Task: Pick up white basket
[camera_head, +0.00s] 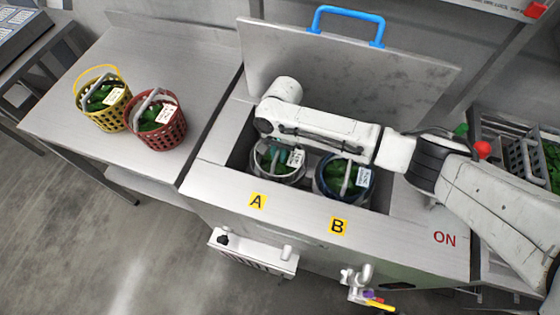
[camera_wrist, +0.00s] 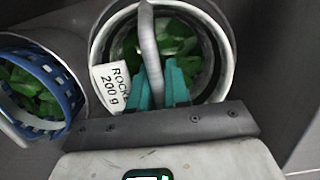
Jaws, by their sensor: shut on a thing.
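The white basket (camera_head: 262,168) sits in the sink well by label A, with green leaves inside and a white tag. In the wrist view the white basket (camera_wrist: 222,50) is at the top centre, with a grey handle (camera_wrist: 148,40) arching over it and a tag reading "ROCK… 200 g". My gripper (camera_wrist: 162,85) has teal fingers shut on the handle, just above the leaves. In the head view my gripper (camera_head: 281,158) shows partly below my arm, over the white basket. The arm hides part of the basket's far side.
A blue basket (camera_head: 322,185) of leaves stands beside it by label B; it also shows in the wrist view (camera_wrist: 70,100). The sink walls are close around both. A raised lid (camera_head: 400,75) with a blue handle stands behind. Yellow (camera_head: 112,117) and red (camera_head: 172,132) baskets stand on the left counter.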

